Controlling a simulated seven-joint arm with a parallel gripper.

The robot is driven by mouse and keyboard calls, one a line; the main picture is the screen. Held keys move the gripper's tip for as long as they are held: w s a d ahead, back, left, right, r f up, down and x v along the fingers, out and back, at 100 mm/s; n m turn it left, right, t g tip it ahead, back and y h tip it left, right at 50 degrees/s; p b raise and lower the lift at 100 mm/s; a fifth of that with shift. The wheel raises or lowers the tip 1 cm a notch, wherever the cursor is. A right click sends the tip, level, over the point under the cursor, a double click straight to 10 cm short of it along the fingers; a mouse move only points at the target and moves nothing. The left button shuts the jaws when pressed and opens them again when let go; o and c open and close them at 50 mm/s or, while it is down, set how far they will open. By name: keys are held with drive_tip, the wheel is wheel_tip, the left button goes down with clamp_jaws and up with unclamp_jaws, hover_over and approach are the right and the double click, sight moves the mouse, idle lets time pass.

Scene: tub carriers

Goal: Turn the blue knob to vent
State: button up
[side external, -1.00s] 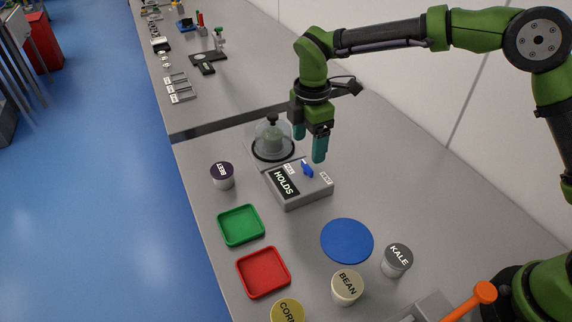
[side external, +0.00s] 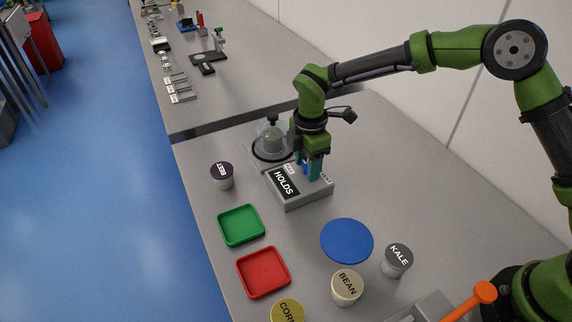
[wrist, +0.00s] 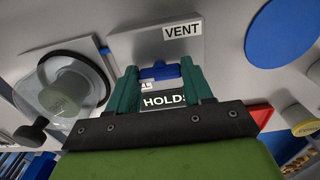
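The blue knob (wrist: 160,71) sits on top of a grey box (side external: 303,200) with a black HOLDS panel (side external: 285,183). A white VENT label (wrist: 182,31) is at one edge of the box top, and another small white label (wrist: 145,85) is partly hidden. The knob also shows between the fingers in the side view (side external: 305,168). My gripper (wrist: 159,76) is lowered over the box, one teal finger on each side of the knob. I cannot tell whether the fingers press on it. The knob's pointing direction is partly hidden.
A clear dome (side external: 271,138) stands right behind the box. A BEET tub (side external: 222,176) is to its left. A green tray (side external: 241,226), a red tray (side external: 263,272), a blue disc (side external: 347,241) and KALE (side external: 397,260), BEAN (side external: 347,287) and CORN (side external: 287,311) tubs lie nearer.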

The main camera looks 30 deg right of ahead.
drive_tip(key=c, duration=0.4)
drive_tip(key=shift+o, duration=0.2)
drive_tip(key=m, duration=0.3)
drive_tip(key=shift+m, duration=0.3)
drive_tip(key=m, duration=0.4)
drive_tip(key=shift+m, duration=0.3)
drive_tip(key=m, duration=0.5)
drive_tip(key=shift+m, duration=2.4)
